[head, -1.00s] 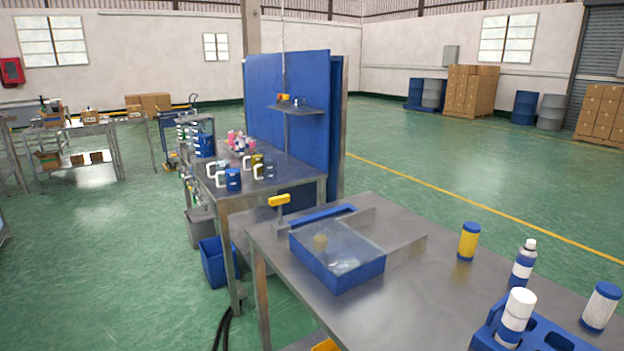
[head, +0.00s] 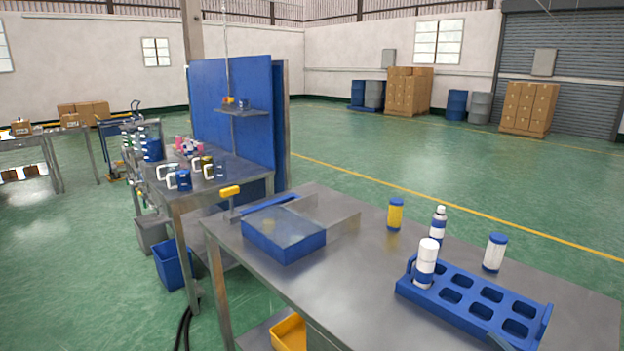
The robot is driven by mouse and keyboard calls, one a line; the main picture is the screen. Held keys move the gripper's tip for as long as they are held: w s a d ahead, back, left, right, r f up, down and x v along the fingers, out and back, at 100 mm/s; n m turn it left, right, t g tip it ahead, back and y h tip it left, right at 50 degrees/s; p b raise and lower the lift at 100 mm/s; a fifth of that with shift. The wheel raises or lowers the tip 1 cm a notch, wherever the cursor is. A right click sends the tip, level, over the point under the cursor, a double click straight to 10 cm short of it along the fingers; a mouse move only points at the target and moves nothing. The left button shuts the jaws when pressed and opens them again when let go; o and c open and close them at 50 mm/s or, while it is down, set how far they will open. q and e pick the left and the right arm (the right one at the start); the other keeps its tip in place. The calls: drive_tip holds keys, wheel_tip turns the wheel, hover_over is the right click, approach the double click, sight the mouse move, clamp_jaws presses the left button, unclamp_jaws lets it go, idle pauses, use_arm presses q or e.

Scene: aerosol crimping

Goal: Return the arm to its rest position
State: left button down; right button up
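Neither of my grippers can be made out in the head view. A metal table (head: 345,285) stands in front of me. A blue rack (head: 470,305) with several square holes lies on its right part. A white can with a blue band (head: 426,264) stands upright in the rack's left end, and the other visible holes look empty. Behind the rack stand a white bottle with a blue band (head: 438,226), a white can with a blue lid (head: 494,252) and a yellow can with a blue lid (head: 395,214). A small grey piece at the bottom edge by the rack is unclear.
A second bench with mugs (head: 228,180) and a blue panel (head: 238,125) stands behind. A yellow bin (head: 290,332) is below. The table's middle is clear.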

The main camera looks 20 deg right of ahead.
drive_tip(key=s+a+f+n+g+y, duration=0.3)
drive_tip(key=a+n, duration=0.4)
drive_tip(key=n, duration=0.3)
drive_tip(key=s+a+f+n+g+y, duration=0.35)
drive_tip(key=a+n, duration=0.35)
drive_tip(key=n, duration=0.3)
drive_tip(key=s+d+f+n+g+h, duration=0.4)
drive_tip(key=s+f+n+g+h, duration=0.4)
drive_tip(key=s+n+g+h, duration=0.15)
drive_tip(key=w+f+n+t, duration=0.1)
drive_tip(key=w+f+t, duration=0.6)
drive_tip(key=f+t, duration=0.1)
drive_tip(key=shift+f+n+t+y, duration=0.3)
drive_tip(key=shift+f+n+y, duration=0.1)
drive_tip(key=shift+f, duration=0.45)
drive_tip(key=shift+w, duration=0.1)
idle(0.5)
